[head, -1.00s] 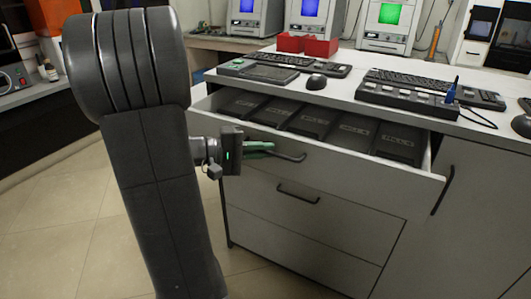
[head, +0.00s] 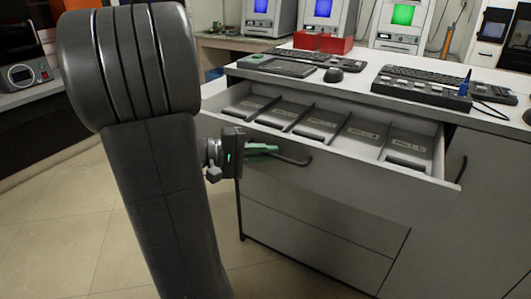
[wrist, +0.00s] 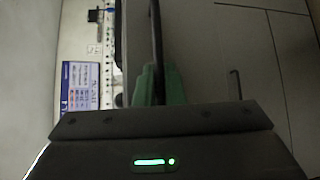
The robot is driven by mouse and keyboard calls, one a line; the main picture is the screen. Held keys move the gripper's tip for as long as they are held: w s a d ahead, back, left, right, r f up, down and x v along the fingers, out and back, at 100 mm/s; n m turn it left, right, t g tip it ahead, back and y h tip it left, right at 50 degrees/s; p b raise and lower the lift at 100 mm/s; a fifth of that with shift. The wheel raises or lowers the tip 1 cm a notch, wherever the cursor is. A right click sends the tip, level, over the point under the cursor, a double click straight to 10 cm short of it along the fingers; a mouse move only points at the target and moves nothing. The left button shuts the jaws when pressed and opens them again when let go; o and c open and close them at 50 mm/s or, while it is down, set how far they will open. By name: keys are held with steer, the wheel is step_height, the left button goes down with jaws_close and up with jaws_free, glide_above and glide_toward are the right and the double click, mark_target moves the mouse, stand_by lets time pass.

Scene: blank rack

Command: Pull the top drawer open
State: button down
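The top drawer (head: 345,172) of the white cabinet stands well open, with its inside showing. Its dark bar handle (head: 296,161) is on the drawer front. My gripper (head: 263,150) has green fingers at the left part of this handle. In the wrist view the green fingers (wrist: 158,85) lie close on both sides of the dark handle bar (wrist: 156,35), shut on it. The exact contact is dim there.
Inside the drawer are several grey trays (head: 325,124) split by dividers. Keyboards (head: 405,75), a mouse (head: 334,75) and red boxes (head: 335,44) stand on the countertop (head: 350,88). Lower drawers (head: 310,235) are shut. Tiled floor (head: 60,220) is clear at left.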

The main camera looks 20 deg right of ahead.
steer(key=c, duration=1.8)
jaws_free()
steer(key=shift+a, duration=0.1)
steer(key=w+a+r, duration=0.1)
steer(key=a+r, duration=0.1)
steer(key=a, duration=1.1)
steer(key=shift+w+a+p, duration=0.15)
steer(key=shift+a+p, duration=0.1)
steer(key=shift+p, duration=0.15)
steer(key=shift+d, duration=0.1)
steer(key=d, duration=0.4)
steer(key=d+f, duration=0.1)
steer(key=d, duration=0.4)
steer(key=s+d+f, duration=0.1)
steer(key=d, duration=0.3)
steer(key=shift+s+d+b, duration=0.1)
steer(key=shift+d+b, duration=0.15)
steer(key=shift+b, duration=0.15)
